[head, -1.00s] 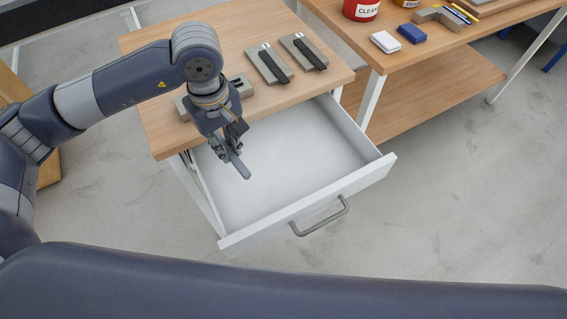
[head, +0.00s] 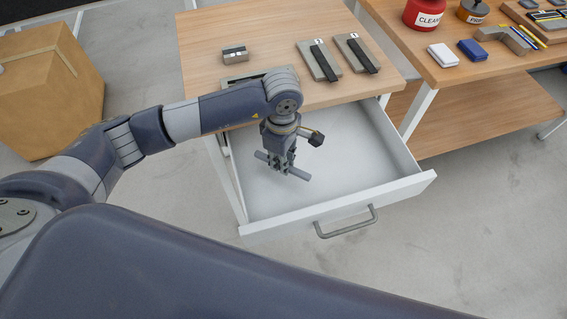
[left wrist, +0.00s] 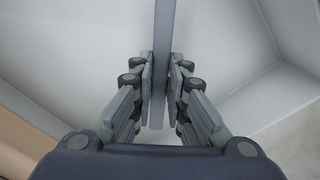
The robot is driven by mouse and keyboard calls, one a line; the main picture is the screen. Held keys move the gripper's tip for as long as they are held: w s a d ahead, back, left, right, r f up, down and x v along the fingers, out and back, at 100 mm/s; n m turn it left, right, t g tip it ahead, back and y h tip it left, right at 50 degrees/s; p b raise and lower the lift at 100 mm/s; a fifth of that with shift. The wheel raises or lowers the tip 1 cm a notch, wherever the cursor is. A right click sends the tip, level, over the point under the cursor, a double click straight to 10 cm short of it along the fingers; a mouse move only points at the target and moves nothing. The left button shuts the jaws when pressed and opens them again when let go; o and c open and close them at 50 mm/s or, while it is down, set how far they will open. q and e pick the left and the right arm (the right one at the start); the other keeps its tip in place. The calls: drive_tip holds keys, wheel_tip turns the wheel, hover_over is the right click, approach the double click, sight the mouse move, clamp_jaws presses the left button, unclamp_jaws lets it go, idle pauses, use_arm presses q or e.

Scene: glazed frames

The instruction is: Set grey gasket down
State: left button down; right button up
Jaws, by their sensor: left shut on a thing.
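The grey gasket is a long, thin grey strip (head: 302,175). My left gripper (head: 285,168) is shut on it near its middle, and the strip sticks out on both sides. In the left wrist view the gasket (left wrist: 164,30) runs between the two finger pads (left wrist: 160,85). The gripper points down over the white floor of the open drawer (head: 340,165). I cannot tell whether the gasket touches the drawer floor. The drawer looks empty otherwise. My right gripper is not in view.
Above the drawer, the wooden tabletop (head: 275,30) holds two plates with black bars (head: 318,60) (head: 357,53), a small grey block (head: 235,54) and a grey plate partly behind my arm. A second bench (head: 450,65) with pots stands right. A cardboard box (head: 45,85) stands left.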

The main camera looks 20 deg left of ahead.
use_arm(q)
wheel_tip(320, 180, down, 3)
drive_tip(key=shift+f, duration=0.1)
drive_tip(key=shift+f, duration=0.15)
drive_tip(key=c, duration=1.6)
unclamp_jaws()
drive_tip(key=shift+r, duration=0.55)
wheel_tip(320, 180, up, 11)
drive_tip(key=shift+r+b, duration=0.2)
drive_tip(key=shift+b, duration=0.85)
